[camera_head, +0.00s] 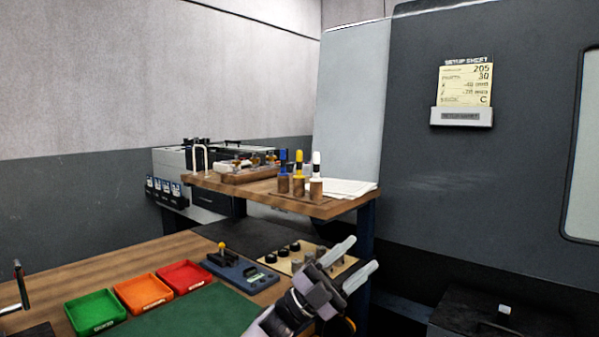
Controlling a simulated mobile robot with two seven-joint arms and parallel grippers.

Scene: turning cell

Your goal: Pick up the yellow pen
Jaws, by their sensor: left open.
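The yellow pen (299,161) stands upright in a small wooden holder on the raised wooden shelf (331,208). A blue pen (283,162) stands to its left and a black and white pen (316,165) to its right, each in its own holder. My left gripper (355,262) is open with nothing between its fingers. It is lower in the picture than the pens and to their right, in front of the shelf. My right gripper does not show.
Green (95,311), orange (143,292) and red (184,276) trays sit on the lower bench, with a blue device (243,271) beside them. White papers (348,188) lie right of the pens. A dark machine (470,190) fills the right side.

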